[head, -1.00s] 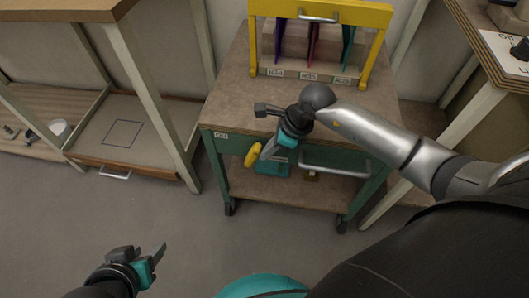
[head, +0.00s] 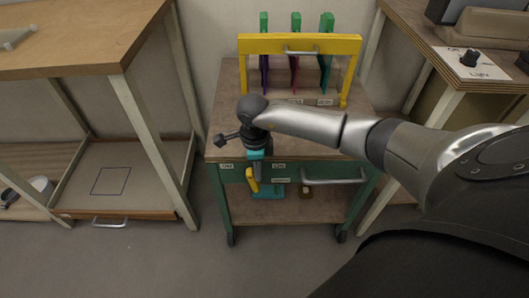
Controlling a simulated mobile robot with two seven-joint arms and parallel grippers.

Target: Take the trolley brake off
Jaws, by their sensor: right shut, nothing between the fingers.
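The trolley (head: 218,190) has a green frame, a brown top and a lower shelf, and stands in the middle of the head view. A yellow lever (head: 251,183), which looks like the brake handle, is on its green front, left of the drawer handle. It hangs nearly upright, its lower end slightly to the right. My right gripper (head: 259,183) points down in front of the trolley, just right of the lever. It is shut and empty; I cannot tell whether it touches the lever. The gripper hides part of the lever and front. My left gripper is out of view.
A yellow rack (head: 300,45) with several green-topped pieces stands on the trolley. A wooden bench (head: 75,40) is at the left, with an open drawer (head: 125,185) below. A bench with a light switch panel (head: 480,62) is at the right. Floor in front is clear.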

